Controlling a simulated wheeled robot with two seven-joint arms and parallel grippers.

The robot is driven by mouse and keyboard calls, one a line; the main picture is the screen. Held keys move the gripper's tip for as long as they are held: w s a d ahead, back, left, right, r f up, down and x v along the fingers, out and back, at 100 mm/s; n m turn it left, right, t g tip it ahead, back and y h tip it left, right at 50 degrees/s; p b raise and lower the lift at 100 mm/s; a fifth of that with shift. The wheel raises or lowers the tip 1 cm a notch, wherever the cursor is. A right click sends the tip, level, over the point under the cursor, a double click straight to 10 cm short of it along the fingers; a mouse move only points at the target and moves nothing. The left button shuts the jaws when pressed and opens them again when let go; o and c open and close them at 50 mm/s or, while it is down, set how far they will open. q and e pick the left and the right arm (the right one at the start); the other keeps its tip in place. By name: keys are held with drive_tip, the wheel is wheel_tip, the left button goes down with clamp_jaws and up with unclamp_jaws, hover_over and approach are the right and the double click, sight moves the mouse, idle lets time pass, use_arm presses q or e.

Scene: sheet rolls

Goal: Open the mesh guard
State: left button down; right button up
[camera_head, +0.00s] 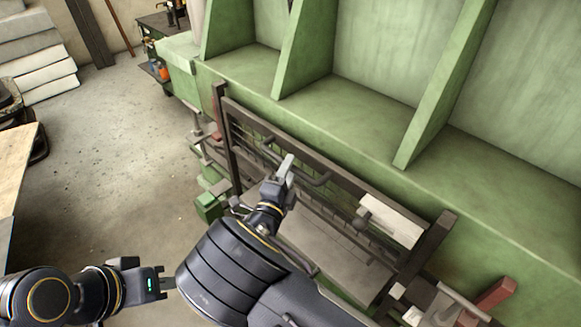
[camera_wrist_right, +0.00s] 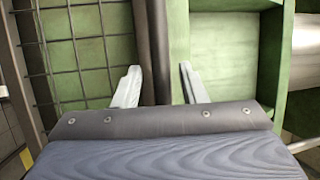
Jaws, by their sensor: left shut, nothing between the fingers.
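The mesh guard (camera_head: 345,185) is a dark-framed wire grid on the front of the green machine, with a dark bar handle (camera_head: 318,181) along it. Its mesh also shows at the left of the right wrist view (camera_wrist_right: 85,50). My right gripper (camera_head: 287,166) is at the guard by the handle, and hides part of it. In the right wrist view its pale fingers (camera_wrist_right: 160,88) are apart, with a dark bar (camera_wrist_right: 153,45) seen between them; contact cannot be told. My left gripper (camera_head: 170,284) is shut and empty at the lower left, away from the guard.
The green machine (camera_head: 375,130) has upright ribs behind the guard. A pale plate (camera_head: 392,221) is at the guard's right part, and a red block (camera_head: 495,293) at lower right. A wooden table edge (camera_head: 15,165) is at far left. The grey floor (camera_head: 120,150) between is clear.

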drive_tip(key=b+v, duration=0.1)
drive_tip(key=v, duration=0.5)
drive_tip(key=shift+s, duration=0.25)
drive_tip(key=shift+s+a, duration=0.1)
drive_tip(key=shift+a, duration=0.05)
